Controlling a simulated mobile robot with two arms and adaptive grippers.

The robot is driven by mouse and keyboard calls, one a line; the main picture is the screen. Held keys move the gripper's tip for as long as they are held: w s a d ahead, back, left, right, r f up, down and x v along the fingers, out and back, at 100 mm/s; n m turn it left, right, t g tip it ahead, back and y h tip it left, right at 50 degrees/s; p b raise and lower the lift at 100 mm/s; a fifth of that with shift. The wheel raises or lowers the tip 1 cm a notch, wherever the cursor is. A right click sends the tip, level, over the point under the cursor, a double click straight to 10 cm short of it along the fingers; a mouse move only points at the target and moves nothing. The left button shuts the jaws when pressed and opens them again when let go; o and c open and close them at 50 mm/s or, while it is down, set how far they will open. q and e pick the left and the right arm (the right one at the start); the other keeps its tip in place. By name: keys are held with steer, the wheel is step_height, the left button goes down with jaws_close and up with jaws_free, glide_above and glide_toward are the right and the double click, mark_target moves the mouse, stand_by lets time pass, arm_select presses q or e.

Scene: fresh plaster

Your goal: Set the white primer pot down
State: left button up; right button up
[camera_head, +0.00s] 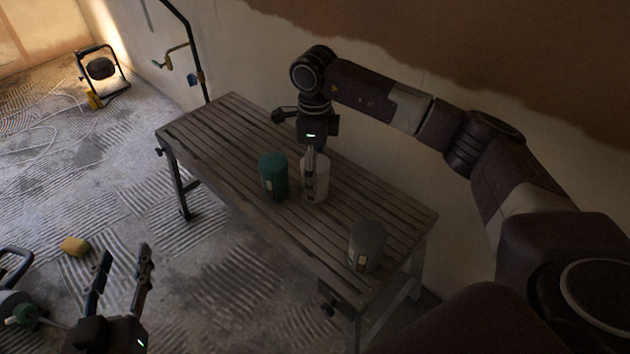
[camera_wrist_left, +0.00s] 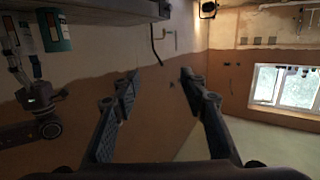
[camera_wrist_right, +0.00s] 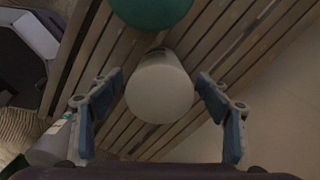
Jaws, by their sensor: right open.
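The white primer pot (camera_head: 321,187) stands upright on the slatted work table (camera_head: 230,125), just right of a teal pot (camera_head: 273,177). My right gripper (camera_head: 312,165) is above it, pointing down, with a finger overlapping the pot in the head view. In the right wrist view the white pot (camera_wrist_right: 160,92) lies between the spread fingers (camera_wrist_right: 160,110), with gaps on both sides. My right gripper is open. My left gripper (camera_head: 125,270) is open and empty, low at the left, off the table; its fingers show apart in the left wrist view (camera_wrist_left: 160,80).
A grey pot (camera_head: 367,245) stands near the table's front right end. The table's far left part is clear. A plastered wall runs behind the table. A yellow sponge-like block (camera_head: 75,246) and a work lamp (camera_head: 102,70) are on the floor.

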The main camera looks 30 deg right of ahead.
steer(key=shift+f, duration=0.35)
steer(key=shift+c, duration=0.6)
steer(key=c, duration=1.5)
steer(key=shift+r, duration=0.1)
steer(key=shift+c, duration=1)
steer(key=shift+r, duration=0.1)
